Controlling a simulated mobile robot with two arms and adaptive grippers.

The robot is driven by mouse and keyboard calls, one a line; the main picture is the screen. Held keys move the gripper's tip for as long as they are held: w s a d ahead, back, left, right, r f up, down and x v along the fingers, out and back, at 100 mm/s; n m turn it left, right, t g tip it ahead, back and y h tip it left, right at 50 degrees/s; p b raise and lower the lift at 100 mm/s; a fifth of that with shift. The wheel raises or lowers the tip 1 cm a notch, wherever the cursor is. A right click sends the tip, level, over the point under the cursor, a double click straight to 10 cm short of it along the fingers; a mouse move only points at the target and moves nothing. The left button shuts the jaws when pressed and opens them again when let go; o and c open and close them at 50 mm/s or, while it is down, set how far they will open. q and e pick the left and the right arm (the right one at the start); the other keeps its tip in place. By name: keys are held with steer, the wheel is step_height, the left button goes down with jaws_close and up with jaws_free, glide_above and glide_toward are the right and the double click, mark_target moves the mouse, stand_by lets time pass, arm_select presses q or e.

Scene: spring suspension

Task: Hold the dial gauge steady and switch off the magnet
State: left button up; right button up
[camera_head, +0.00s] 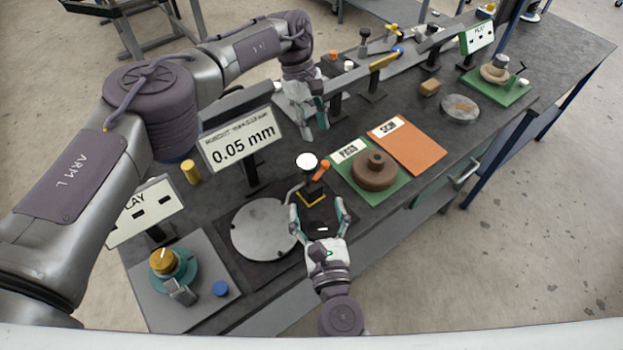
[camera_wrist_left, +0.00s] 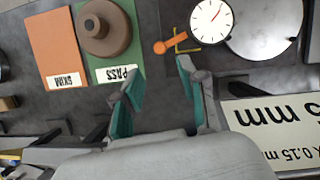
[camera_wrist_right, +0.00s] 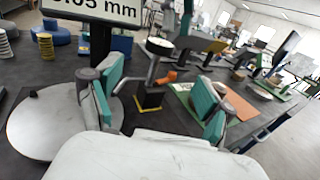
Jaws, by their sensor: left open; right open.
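The dial gauge (camera_head: 307,162) stands upright with its white face up, beside the round grey plate (camera_head: 262,228). Its face also shows in the left wrist view (camera_wrist_left: 211,22). Its black magnet base (camera_head: 312,195) has a yellow outline around its foot, clear in the right wrist view (camera_wrist_right: 150,97). An orange lever (camera_head: 322,168) sticks out at the gauge's side. My right gripper (camera_head: 318,208) is open around the near side of the base, apart from it as far as I can see. My left gripper (camera_head: 316,128) is open and empty, behind the gauge and above the table.
A "0.05 mm" sign (camera_head: 240,139) stands left of the gauge. A brown round part (camera_head: 375,170) sits on the green PASS mat (camera_head: 346,181), beside the orange SCRM-like mat (camera_head: 411,147). A teal dial fixture (camera_head: 172,268) stands at front left.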

mark_target(309, 173)
steer(key=w, duration=0.3)
steer(key=w+a, duration=0.1)
steer(key=w, duration=0.7)
steer(key=shift+w+a, duration=0.25)
steer(key=shift+a, duration=0.15)
steer(key=c, duration=1.5)
arm_select(q)
steer(key=shift+a, duration=0.1)
steer(key=c, duration=0.4)
arm_select(e)
jaws_close()
arm_select(q)
steer(key=shift+a+n, duration=0.25)
steer(key=shift+n, duration=0.25)
steer(key=c, duration=0.3)
steer(key=shift+a+r+n+t, duration=0.2)
steer(key=shift+a+n+t, duration=0.25)
steer(key=shift+n, duration=0.35)
jaws_close()
steer(key=shift+s+a+r+n+t, duration=0.25)
steer(key=shift+a+r+n+t, duration=0.1)
steer(key=shift+n, duration=0.45)
steer(key=shift+d, duration=0.1)
